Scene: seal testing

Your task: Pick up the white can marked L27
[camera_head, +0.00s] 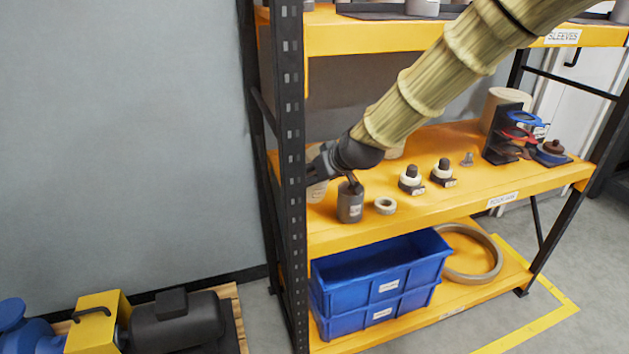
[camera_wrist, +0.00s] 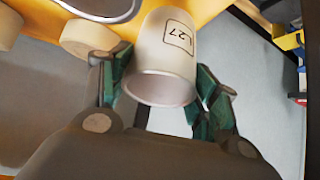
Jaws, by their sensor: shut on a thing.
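The white can marked L27 (camera_wrist: 165,62) is between the green-padded fingers of my gripper (camera_wrist: 163,80) in the wrist view. My gripper is shut on its sides, and the L27 label faces the camera. The can looks tilted in that view, with its rim towards the palm. In the head view my gripper (camera_head: 322,172) is at the left end of the middle shelf, behind the dark rack post. A pale patch of the can (camera_head: 317,191) shows just below it, mostly hidden. I cannot tell whether the can touches the shelf.
A dark grey cylinder (camera_head: 350,205) and a cream ring (camera_head: 385,205) stand close to my gripper on the middle shelf (camera_head: 450,208). Black-and-white parts (camera_head: 411,180) sit further right. The rack post (camera_head: 291,150) is close on the left. Blue bins (camera_head: 375,265) are below.

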